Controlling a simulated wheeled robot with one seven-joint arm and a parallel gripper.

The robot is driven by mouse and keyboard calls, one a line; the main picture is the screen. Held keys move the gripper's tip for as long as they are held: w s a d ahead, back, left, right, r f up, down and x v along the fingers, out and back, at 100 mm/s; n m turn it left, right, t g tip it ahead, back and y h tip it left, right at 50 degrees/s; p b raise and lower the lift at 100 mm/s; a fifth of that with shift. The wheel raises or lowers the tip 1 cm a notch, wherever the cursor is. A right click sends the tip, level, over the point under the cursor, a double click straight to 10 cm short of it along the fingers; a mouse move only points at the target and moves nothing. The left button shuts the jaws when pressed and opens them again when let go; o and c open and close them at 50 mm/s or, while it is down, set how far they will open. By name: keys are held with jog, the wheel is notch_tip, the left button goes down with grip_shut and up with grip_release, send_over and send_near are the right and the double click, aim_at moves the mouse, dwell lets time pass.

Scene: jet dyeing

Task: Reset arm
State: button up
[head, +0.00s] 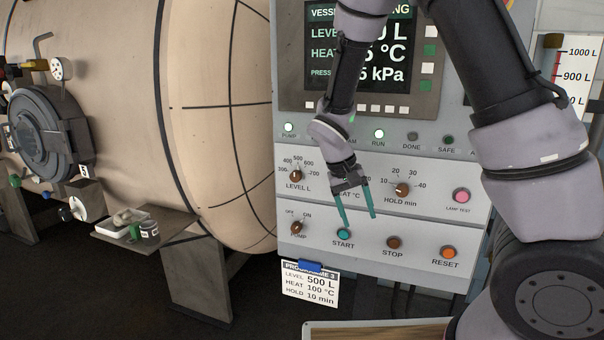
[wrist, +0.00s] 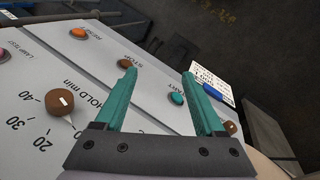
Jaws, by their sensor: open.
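My gripper (head: 359,218) has two teal fingers set apart, with nothing between them. In the head view it hangs in front of the control panel (head: 440,225), its fingertips just above the row of START, STOP and RESET buttons. The teal START button (head: 343,234) is close to the left fingertip; I cannot tell whether they touch. In the wrist view the fingers (wrist: 160,85) point over the panel, and the START button (wrist: 177,98) shows between them, nearer the right finger. My arm covers part of the display and the HEAT dial.
The panel carries the HOLD dial (head: 401,190), LEVEL dial (head: 296,175), PUMP switch (head: 297,228), STOP (head: 394,242) and RESET (head: 448,252) buttons. A programme card (head: 310,284) hangs below. A large vessel (head: 215,120) stands left.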

jog(key=s+d+r+m+t+y, duration=0.1)
jog(key=s+d+r+t+y, duration=0.1)
jog(key=r, duration=0.7)
jog(key=s+d+r+m+t+y, duration=0.2)
jog(key=s+d+r, duration=0.3)
jog(key=s+r, duration=0.2)
jog(key=s+d+r+m+t+y, duration=0.1)
jog(key=s+d+r, duration=0.3)
jog(key=r, duration=0.7)
jog(key=shift+s+m+t+y, duration=0.2)
jog(key=shift+m+t+y, duration=0.25)
jog(key=shift+t, duration=0.45)
